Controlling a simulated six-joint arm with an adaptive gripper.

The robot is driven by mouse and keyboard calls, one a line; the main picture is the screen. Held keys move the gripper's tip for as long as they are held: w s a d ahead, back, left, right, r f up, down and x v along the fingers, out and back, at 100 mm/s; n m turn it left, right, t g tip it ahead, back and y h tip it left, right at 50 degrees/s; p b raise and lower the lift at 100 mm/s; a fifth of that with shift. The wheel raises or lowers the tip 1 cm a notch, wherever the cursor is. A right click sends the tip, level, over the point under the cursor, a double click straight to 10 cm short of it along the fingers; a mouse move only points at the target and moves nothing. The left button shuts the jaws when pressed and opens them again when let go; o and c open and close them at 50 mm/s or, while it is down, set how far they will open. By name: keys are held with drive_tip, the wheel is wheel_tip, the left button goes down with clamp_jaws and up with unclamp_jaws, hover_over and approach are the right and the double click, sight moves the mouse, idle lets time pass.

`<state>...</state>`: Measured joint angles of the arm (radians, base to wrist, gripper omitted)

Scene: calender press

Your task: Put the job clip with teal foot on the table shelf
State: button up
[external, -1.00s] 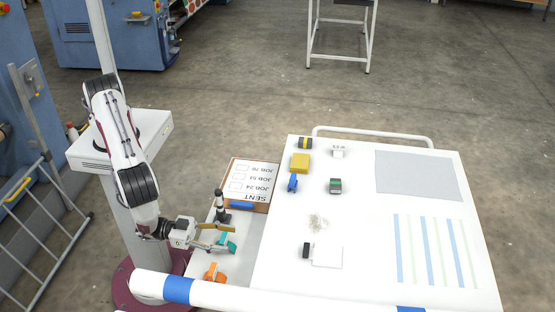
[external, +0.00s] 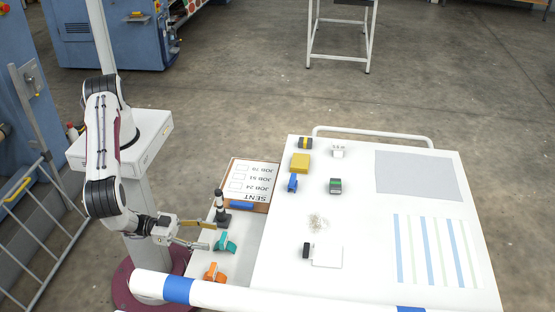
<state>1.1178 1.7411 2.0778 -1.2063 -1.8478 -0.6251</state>
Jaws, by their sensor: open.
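The job clip with the teal foot (external: 225,242) rests on the table shelf (external: 258,243), the lower strip at the left of the white table. My gripper (external: 212,235) is open and empty just left of the clip, its two fingers spread and pointing right toward it. A small gap shows between the fingers and the clip. Whether the near fingertip touches it cannot be told.
An orange clip (external: 215,272) lies on the shelf in front. A dark upright tool (external: 221,208) and the SENT board (external: 252,180) stand behind. The table (external: 365,225) holds a yellow block (external: 300,163), a blue clip (external: 293,183) and a green block (external: 335,186). A white rail (external: 245,297) runs along the front.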

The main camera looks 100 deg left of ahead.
drive_tip(key=shift+s, duration=2.9)
